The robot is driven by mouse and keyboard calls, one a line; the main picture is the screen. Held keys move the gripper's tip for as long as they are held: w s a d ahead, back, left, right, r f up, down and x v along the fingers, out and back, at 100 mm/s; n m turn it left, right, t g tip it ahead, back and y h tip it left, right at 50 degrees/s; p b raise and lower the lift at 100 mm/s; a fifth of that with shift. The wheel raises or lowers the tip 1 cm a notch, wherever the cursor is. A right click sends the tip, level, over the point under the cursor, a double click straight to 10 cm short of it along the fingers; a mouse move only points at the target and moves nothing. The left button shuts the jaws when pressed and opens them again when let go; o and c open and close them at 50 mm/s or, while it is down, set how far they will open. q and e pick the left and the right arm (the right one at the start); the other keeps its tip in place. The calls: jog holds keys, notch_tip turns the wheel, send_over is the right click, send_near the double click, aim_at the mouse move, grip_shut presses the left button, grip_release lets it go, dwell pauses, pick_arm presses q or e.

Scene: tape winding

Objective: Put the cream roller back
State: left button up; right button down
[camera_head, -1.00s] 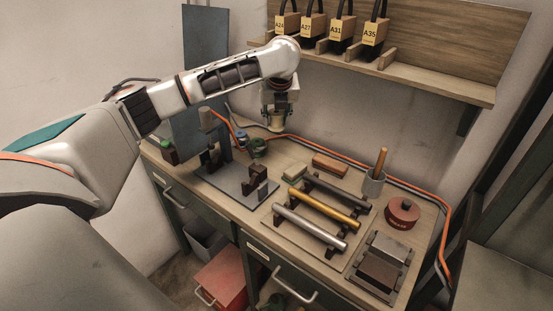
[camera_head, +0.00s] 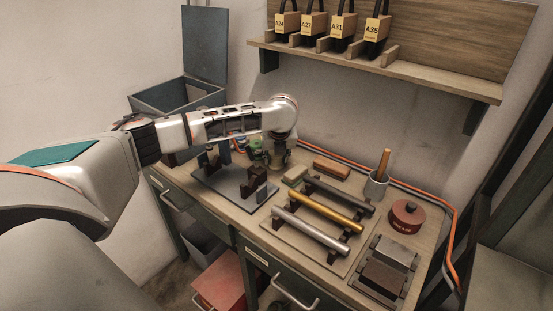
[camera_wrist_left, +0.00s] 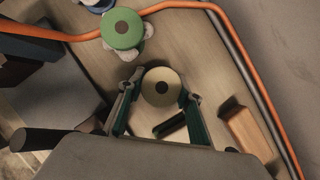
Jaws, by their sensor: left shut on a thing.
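In the head view my left gripper (camera_head: 277,160) is low over the back of the workbench, beside the green roller (camera_head: 255,146). The green roller also shows in the left wrist view (camera_wrist_left: 122,29), apart from the cream one and on a pale lobed base. I cannot tell whether the cream roller touches the bench. My right gripper is not in view.
A dark plate with brackets (camera_head: 222,186) lies left of the gripper. A brown block (camera_head: 331,167) and a rack with a brass bar (camera_head: 326,211) lie to the right. An orange cable (camera_wrist_left: 225,22) runs along the back. A shelf (camera_head: 385,70) hangs above.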

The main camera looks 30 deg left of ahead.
pick_arm(q)
jog(key=o, duration=1.2)
jog(key=p+v, duration=0.3)
jog(key=v, duration=0.9)
jog(key=shift+r, duration=0.1)
jog(key=shift+s, duration=0.1)
